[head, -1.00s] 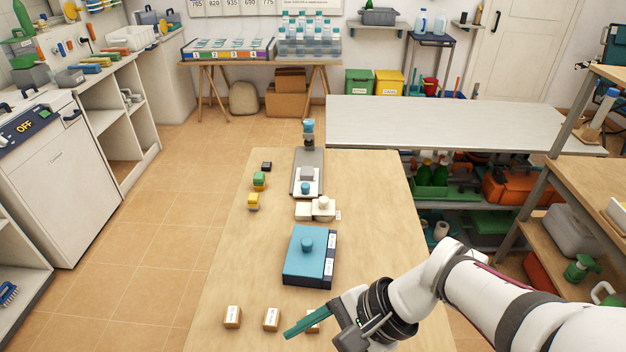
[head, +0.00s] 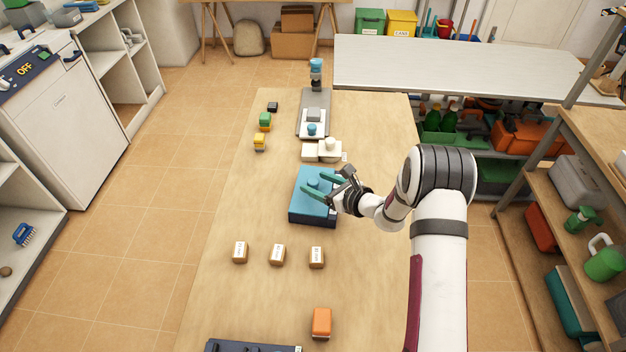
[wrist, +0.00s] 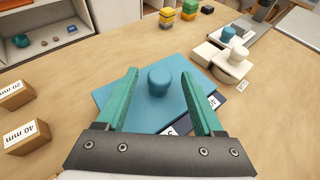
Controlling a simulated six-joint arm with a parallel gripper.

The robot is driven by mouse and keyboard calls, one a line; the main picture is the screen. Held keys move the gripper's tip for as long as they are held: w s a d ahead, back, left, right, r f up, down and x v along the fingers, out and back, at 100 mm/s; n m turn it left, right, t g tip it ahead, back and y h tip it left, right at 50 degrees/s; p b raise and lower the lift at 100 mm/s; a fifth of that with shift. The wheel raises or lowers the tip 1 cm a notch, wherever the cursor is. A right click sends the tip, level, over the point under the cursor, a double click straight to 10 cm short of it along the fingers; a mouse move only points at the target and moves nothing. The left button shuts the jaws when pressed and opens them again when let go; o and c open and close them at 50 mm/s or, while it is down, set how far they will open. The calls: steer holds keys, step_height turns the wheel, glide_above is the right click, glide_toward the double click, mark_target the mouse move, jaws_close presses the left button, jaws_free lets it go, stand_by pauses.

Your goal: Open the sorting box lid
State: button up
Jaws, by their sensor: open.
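The sorting box (head: 311,217) is a dark blue box on the wooden table, with a flat lighter blue lid (head: 308,205) lying on it. A round blue knob (wrist: 158,80) stands up from the middle of the lid. My gripper (head: 311,186) is over the box, coming from the right. Its two green fingers (wrist: 158,88) are spread wide, one on each side of the knob in the wrist view, with nothing held between them. I cannot tell whether the fingertips are level with the knob. White labels on the box's side are partly hidden by the right finger in the wrist view.
Several labelled wooden blocks (head: 277,255) stand in front of the box. A cream container (head: 322,152) with a round knob and a grey stand (head: 314,115) are behind it. Yellow and green blocks (head: 264,121) are back left. The table left of the box is clear.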

steer(key=shift+x, duration=1.15)
jaws_close()
stand_by(0.5)
